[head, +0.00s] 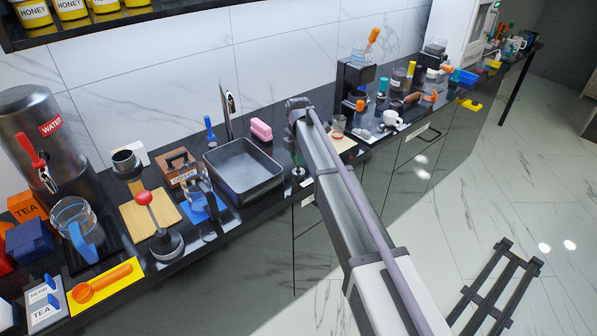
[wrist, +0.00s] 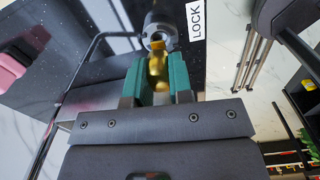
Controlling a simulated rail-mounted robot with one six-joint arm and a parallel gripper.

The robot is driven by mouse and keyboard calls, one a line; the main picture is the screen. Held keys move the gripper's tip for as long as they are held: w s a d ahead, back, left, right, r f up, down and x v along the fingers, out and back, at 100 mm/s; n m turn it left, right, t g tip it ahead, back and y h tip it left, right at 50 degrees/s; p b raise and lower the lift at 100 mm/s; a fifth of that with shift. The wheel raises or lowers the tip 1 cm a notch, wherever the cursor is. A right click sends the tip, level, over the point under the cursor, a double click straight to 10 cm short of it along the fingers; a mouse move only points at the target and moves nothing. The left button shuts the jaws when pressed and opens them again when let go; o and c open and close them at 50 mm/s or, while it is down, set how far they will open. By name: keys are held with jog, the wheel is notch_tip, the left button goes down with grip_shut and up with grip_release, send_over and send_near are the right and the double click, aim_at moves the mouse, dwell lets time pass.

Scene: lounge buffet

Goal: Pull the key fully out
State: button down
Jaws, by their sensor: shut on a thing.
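In the wrist view a brass-gold key (wrist: 157,70) sits between the teal fingers of my gripper (wrist: 160,78), which is shut on it. The key points at a round grey lock cylinder (wrist: 160,28) just ahead, beside a white label reading LOCK (wrist: 195,20). The dark keyhole shows in the cylinder's face. The key's front end is at or very close to that face; I cannot tell whether any of it is still inside. In the head view the lock (head: 298,172) shows small at the counter's front edge, and my arm hides most of my gripper.
A metal sink (head: 243,170) and a pink sponge-like block (head: 261,130) lie left of my arm. A black coffee machine (head: 352,85) and a white cup (head: 391,118) stand right of it. The floor before the counter is open, with a dark slatted rack (head: 497,285).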

jog(key=shift+r+p, duration=1.3)
jog(key=shift+r, duration=0.25)
